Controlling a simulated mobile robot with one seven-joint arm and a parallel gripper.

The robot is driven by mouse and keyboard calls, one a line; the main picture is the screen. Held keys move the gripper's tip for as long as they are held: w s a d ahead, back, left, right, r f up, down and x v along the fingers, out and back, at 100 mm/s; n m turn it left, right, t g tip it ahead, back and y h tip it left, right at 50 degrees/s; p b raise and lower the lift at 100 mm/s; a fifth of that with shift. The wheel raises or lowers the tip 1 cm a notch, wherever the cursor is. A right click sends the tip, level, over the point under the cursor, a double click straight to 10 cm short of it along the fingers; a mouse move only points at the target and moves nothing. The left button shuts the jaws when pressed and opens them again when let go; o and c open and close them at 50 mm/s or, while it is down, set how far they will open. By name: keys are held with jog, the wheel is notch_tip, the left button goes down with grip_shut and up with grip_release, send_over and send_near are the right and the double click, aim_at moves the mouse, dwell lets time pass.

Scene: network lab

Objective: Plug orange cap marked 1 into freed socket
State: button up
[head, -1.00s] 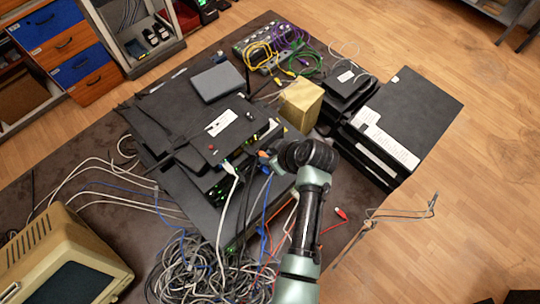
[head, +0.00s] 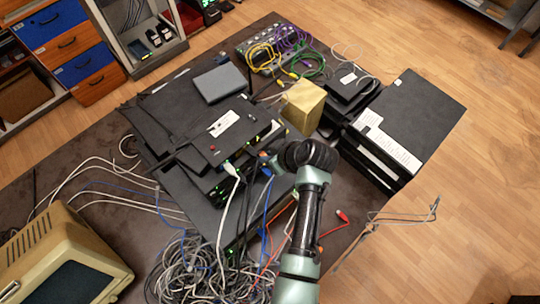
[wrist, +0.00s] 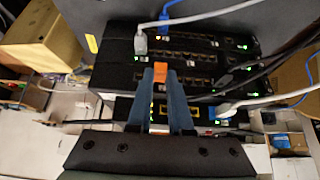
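My gripper (wrist: 161,78) shows in the wrist view as two blue fingers closed on a small orange cap (wrist: 160,70), held at the fingertips. A mark on the cap cannot be read. The fingertips are in front of the stacked switches (wrist: 195,73), between their port rows. Whether the cap touches a socket cannot be told. The freed socket cannot be singled out; the fingers cover part of the rows. In the head view my gripper (head: 267,160) is at the front right side of the switch stack (head: 222,140), mostly hidden by the wrist.
A grey plug with cable (wrist: 140,42) and a blue cable (wrist: 166,10) are at the top row. Black cables (wrist: 268,66) cross on the right. A yellowish box (head: 304,106) stands behind my wrist. Tangled grey cables (head: 195,270) lie in front; a red plug (head: 342,215) lies right.

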jog(key=o, duration=0.5)
jog(key=b+v, duration=0.3)
jog(key=v, duration=1)
